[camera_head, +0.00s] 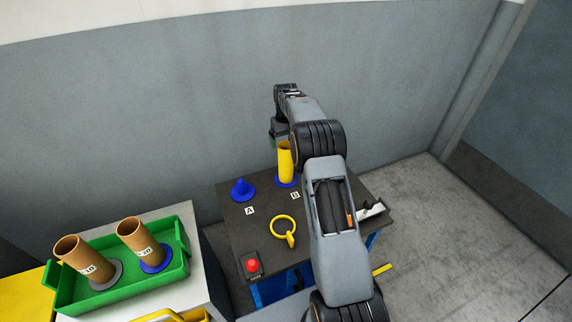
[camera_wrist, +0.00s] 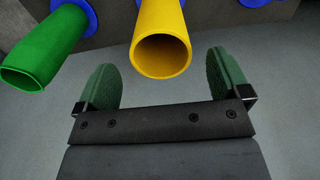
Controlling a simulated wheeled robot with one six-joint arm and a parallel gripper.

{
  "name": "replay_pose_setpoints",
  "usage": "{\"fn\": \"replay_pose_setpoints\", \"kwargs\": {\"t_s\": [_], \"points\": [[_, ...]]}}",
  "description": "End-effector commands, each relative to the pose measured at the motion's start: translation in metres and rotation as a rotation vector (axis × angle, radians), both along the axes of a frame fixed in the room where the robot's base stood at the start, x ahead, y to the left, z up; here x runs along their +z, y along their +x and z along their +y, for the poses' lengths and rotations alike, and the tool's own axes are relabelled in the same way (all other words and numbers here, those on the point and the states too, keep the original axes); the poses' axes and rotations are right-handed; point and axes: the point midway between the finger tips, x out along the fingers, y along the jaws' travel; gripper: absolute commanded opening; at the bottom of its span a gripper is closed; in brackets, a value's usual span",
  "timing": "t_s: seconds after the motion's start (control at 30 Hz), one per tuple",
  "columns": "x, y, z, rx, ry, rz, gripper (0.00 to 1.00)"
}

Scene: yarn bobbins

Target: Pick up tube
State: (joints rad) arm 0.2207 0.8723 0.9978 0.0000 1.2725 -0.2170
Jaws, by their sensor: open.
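A yellow tube (camera_head: 286,163) stands upright on a blue base by the label B on the dark table. My gripper (camera_head: 279,136) is at its upper end, on the wall side. In the wrist view the open mouth of the yellow tube (camera_wrist: 162,55) shows between and a little beyond my two green finger pads. My gripper (camera_wrist: 163,68) is open and empty; contact with the tube cannot be told. A green tube (camera_wrist: 45,50) on a blue base shows at left in the wrist view; it is hidden in the head view. A blue holder (camera_head: 242,189) by label A is empty.
A green tray (camera_head: 120,293) at left holds two brown tubes (camera_head: 138,240) with labels. A yellow ring (camera_head: 284,232) and a red button (camera_head: 252,265) are on the front of the dark table (camera_head: 235,225). The grey wall stands close behind.

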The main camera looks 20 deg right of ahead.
Motion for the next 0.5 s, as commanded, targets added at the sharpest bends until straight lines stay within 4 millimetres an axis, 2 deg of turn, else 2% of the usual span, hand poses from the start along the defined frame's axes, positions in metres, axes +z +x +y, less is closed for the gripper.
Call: {"fn": "replay_pose_setpoints", "kwargs": {"t_s": [0.17,0.5], "points": [[-0.011,-0.001,0.000,0.000,0.000,0.001,0.94],[-0.051,-0.003,0.001,0.000,0.000,0.000,0.94]]}}
